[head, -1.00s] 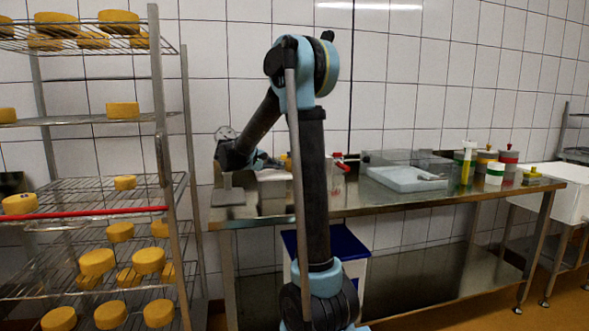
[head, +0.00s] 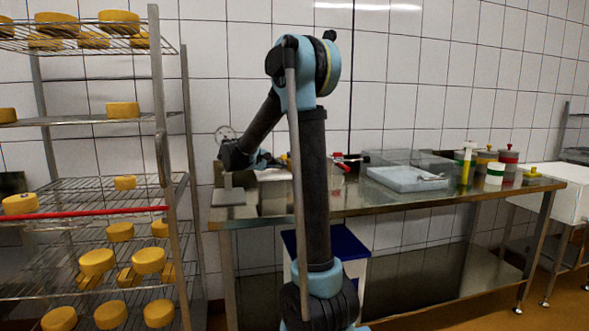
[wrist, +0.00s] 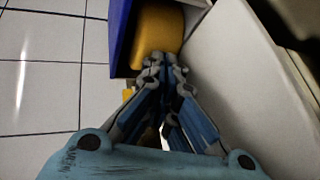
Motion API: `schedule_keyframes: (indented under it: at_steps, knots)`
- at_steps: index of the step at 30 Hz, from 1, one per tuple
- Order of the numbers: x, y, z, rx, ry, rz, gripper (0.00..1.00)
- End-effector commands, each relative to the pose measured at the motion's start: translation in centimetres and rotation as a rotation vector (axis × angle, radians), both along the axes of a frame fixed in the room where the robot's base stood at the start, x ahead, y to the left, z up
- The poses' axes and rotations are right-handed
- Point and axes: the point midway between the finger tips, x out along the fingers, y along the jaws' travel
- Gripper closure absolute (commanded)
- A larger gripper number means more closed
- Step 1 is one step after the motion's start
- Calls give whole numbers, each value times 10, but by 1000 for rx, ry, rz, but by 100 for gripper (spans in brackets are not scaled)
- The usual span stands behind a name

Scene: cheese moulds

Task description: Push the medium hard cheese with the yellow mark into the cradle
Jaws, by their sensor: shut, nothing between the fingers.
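My gripper (wrist: 166,66) is shut and empty in the wrist view. Its fingertips are at the near edge of a yellow-orange cheese (wrist: 158,34) and seem to touch it. The cheese lies beside a blue wall (wrist: 121,38); I cannot tell whether this wall belongs to the cradle. The cheese's yellow mark and size class cannot be made out. In the head view my gripper (head: 266,160) is low over the left end of the steel table (head: 400,206), partly hidden by my arm.
A pale block face (wrist: 235,75) runs close along the gripper's right side. A wire rack (head: 158,120) with several cheeses stands left of the table. A clear tray (head: 405,179) and several coloured containers (head: 496,172) stand further right on the table.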

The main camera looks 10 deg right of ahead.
Motion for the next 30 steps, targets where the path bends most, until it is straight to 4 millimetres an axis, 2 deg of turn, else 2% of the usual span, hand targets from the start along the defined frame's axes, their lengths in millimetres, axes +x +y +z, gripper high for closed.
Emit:
schedule_keyframes:
  at_steps: [30]
  knots:
    - [0, -12, 0, 0, 0, 0, 100]
